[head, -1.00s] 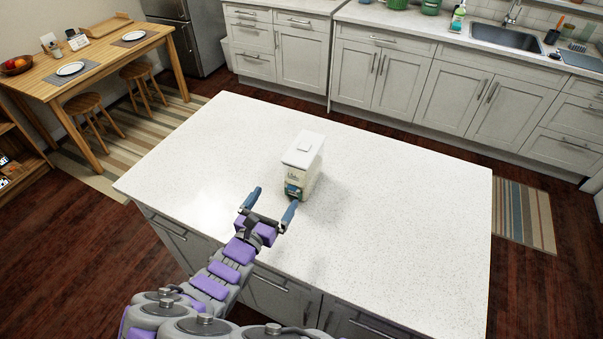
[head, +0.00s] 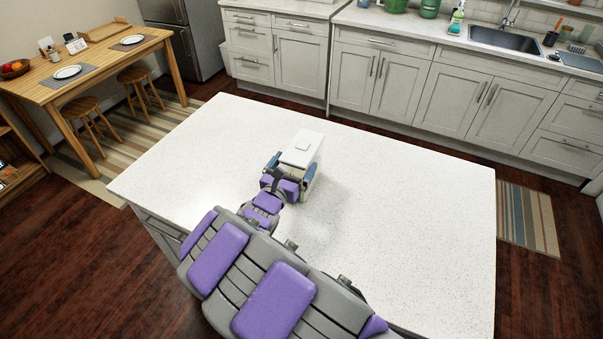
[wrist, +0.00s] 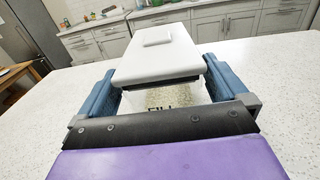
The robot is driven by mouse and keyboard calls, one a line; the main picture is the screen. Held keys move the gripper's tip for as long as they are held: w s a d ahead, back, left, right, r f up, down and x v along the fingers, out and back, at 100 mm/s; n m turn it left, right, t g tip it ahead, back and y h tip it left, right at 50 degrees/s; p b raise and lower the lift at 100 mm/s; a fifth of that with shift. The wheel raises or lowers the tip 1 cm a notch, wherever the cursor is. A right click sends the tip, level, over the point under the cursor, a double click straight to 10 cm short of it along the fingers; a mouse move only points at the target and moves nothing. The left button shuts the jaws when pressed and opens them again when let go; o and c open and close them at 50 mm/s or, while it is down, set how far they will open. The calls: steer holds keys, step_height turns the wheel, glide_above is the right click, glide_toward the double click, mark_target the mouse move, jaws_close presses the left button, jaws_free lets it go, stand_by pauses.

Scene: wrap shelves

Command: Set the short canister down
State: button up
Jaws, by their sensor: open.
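The short canister (head: 301,150), a pale box-shaped container with a white lid, stands upright on the white island counter (head: 400,215). In the wrist view its lid (wrist: 157,52) fills the middle, and part of its clear front with dark lettering shows below the lid. My gripper (head: 291,170) is open, with one blue finger on each side of the canister. In the wrist view the fingers (wrist: 160,85) flank it, and a small gap seems to show on the left. The canister's lower part is mostly hidden by my gripper.
The counter around the canister is clear. A wooden table (head: 105,62) with plates and a fruit bowl stands at the back left, with stools (head: 140,80) beside it. Cabinets with a sink (head: 503,39) line the back wall.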

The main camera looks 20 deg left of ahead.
mark_target(299, 154)
steer(key=shift+w+d+r+b, duration=0.1)
steer(key=shift+w+b, duration=0.3)
steer(key=shift+w, duration=1.4)
steer(key=shift+c, duration=0.3)
steer(key=c, duration=1.7)
steer(key=shift+r, duration=0.1)
